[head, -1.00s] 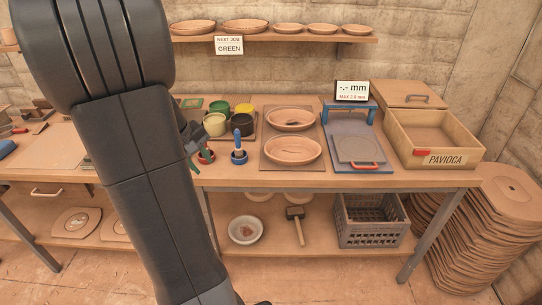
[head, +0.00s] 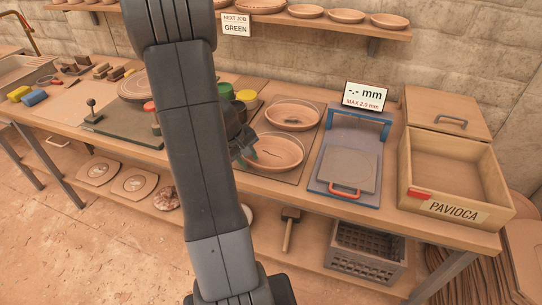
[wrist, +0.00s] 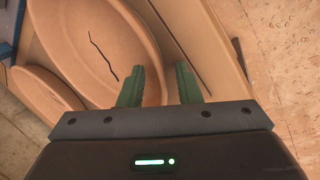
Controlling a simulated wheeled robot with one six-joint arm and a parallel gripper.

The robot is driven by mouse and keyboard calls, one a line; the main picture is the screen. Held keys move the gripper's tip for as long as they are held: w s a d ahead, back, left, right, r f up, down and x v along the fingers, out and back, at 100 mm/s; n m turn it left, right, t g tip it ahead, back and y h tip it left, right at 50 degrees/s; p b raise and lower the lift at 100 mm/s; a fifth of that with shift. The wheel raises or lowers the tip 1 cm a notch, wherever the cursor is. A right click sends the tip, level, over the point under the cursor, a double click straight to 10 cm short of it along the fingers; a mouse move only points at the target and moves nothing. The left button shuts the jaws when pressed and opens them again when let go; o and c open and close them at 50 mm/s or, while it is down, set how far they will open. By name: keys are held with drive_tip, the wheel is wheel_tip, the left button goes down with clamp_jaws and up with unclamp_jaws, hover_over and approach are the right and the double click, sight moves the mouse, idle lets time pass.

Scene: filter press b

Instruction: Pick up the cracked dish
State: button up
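The cracked dish (head: 280,155) is a shallow terracotta oval at the front of the board on the bench. Its dark jagged crack shows plainly in the wrist view (wrist: 85,55). A second, similar dish (head: 292,114) sits behind it; a dish rim also shows at the lower left of the wrist view (wrist: 45,92).
A blue-framed gauge (head: 345,168) with a red handle stands right of the dishes, under a sign reading "-.- mm, MAX 2.0 mm" (head: 366,97). A wooden PAVIOCA crate (head: 455,211) is further right. Glaze pots (head: 246,97) stand behind my arm. A shelf of dishes (head: 345,26) runs above.

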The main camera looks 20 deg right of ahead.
drive_tip(key=shift+d+f, duration=0.1)
drive_tip(key=shift+f, duration=0.05)
clamp_jaws()
